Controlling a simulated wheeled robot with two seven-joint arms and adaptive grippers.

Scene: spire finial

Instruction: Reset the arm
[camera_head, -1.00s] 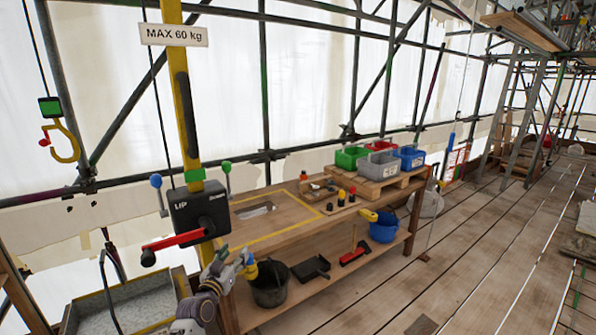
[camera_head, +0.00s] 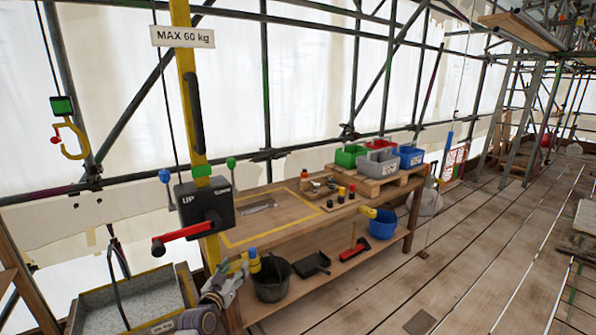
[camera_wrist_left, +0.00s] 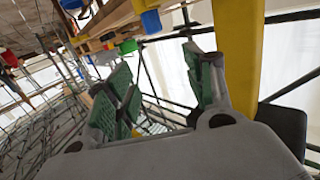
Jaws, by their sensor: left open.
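My left gripper (camera_head: 234,268) is low in the head view, below the red crank handle (camera_head: 184,238) and in front of the bench's near end. The wrist view shows its two green-padded fingers (camera_wrist_left: 165,90) spread apart with nothing held between them. The yellow post (camera_wrist_left: 238,50) stands close behind one finger in that view; whether they touch I cannot tell. The crank sits on a dark winch box (camera_head: 205,203) on the post, and the gripper is apart from it. My right gripper is not in view.
A wooden bench (camera_head: 285,235) runs beyond the gripper, with a black bucket (camera_head: 271,280) low at its near end. A grey-filled trough (camera_head: 125,300) stands at left. A yellow hook (camera_head: 73,140) hangs above it. The plank floor (camera_head: 470,260) at right is mostly open.

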